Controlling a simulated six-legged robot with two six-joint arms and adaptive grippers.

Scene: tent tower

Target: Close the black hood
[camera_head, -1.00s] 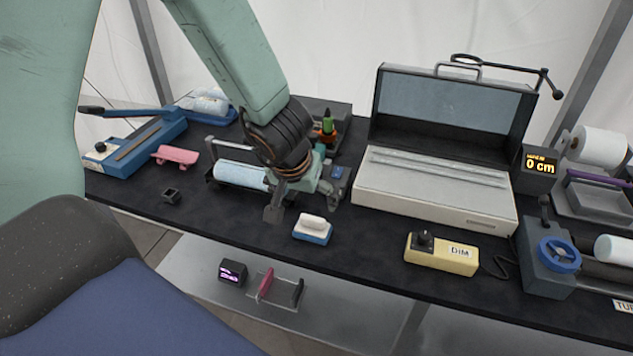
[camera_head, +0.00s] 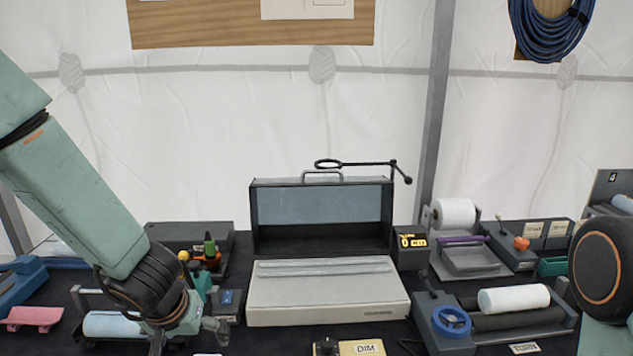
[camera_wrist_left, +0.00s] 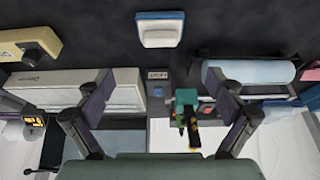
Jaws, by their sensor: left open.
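The black hood (camera_head: 262,240) stands raised and open at the back of a pale box (camera_head: 330,311) on the dark bench. The hood has a grey-blue inner panel and a handle (camera_head: 322,175) on its top edge. My left gripper (camera_head: 186,336) is open and empty, low and left of the pale box, apart from it. My right gripper is not in view.
A yellow dimmer box (camera_head: 358,348) sits in front. A blue handwheel device (camera_head: 452,322) is at the right. A blue-white block (camera_wrist_left: 159,30) shows in the wrist view.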

